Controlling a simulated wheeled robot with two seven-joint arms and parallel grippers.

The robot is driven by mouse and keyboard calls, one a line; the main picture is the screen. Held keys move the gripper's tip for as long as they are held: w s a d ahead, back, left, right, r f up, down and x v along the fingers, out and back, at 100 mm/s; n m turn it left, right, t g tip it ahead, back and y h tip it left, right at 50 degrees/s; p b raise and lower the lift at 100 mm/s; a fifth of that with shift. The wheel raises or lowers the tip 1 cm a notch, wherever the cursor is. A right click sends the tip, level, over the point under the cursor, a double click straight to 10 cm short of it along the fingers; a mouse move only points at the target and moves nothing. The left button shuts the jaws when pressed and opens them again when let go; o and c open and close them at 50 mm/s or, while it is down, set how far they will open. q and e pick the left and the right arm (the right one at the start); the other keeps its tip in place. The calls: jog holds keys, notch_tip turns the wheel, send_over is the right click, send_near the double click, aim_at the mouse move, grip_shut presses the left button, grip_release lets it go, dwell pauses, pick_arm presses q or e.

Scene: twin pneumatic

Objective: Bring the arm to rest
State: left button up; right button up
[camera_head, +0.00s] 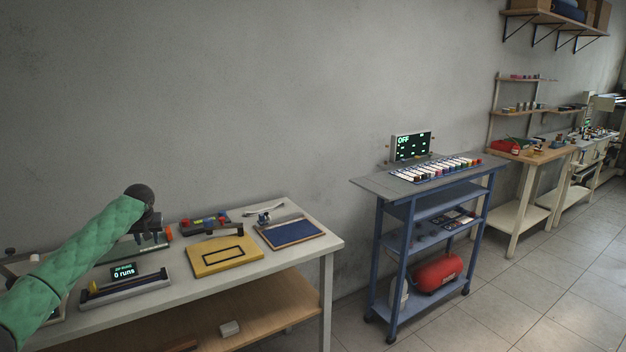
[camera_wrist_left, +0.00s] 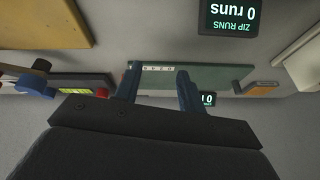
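My left arm (camera_head: 85,255), in a green quilted sleeve, reaches over the left end of the light workbench (camera_head: 290,265) and ends in a dark round wrist. A green-topped device (camera_wrist_left: 215,77) lies beyond the fingertips; I cannot tell the distance. My right gripper is in neither view.
The bench carries a yellow board (camera_head: 212,268), a dark blue mat (camera_head: 292,236), a "0 runs" display (camera_head: 123,271) and a long tray (camera_head: 125,290). A blue cart (camera_head: 378,255) stands to the right, with open floor in front.

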pick_arm(q)
jog(key=d+r+m+t+y, duration=0.1)
jog(key=d+r+m+t, duration=0.45)
jog(key=d+r, duration=0.8)
jog(key=s+d+f+m+h, duration=0.1)
jog(key=s+d+f+m, duration=0.1)
jog(key=s+d+f, duration=0.35)
jog(key=s+d+f+m+h, duration=0.1)
jog(key=s+d+f+m, duration=0.15)
jog(key=d, duration=0.55)
jog(key=s+d+f+n+g+h, duration=0.1)
jog(key=s+d+f, duration=0.4)
jog(key=s+f, duration=0.85)
jog(key=s+d+f+n+g+h, duration=0.1)
jog(key=s+d+f, duration=0.3)
jog(key=s+f, duration=0.95)
jog(key=s+d+f+g, duration=0.1)
jog(key=s+f+g, duration=0.1)
jog(key=s+f, duration=0.5)
jog(key=s+d+f+n+g, duration=0.1)
jog(key=s+f, duration=0.6)
jog(key=s, duration=0.8)
jog(key=s+d+f+g, duration=0.1)
jog(key=s+f+g, duration=0.2)
jog(key=s+f, duration=0.4)
jog(key=s, duration=0.4)
jog(key=shift+s+d+f+n+h, duration=0.2)
jog(key=shift+d+f+n+h, duration=0.1)
jog(key=shift+f+n, duration=0.1)
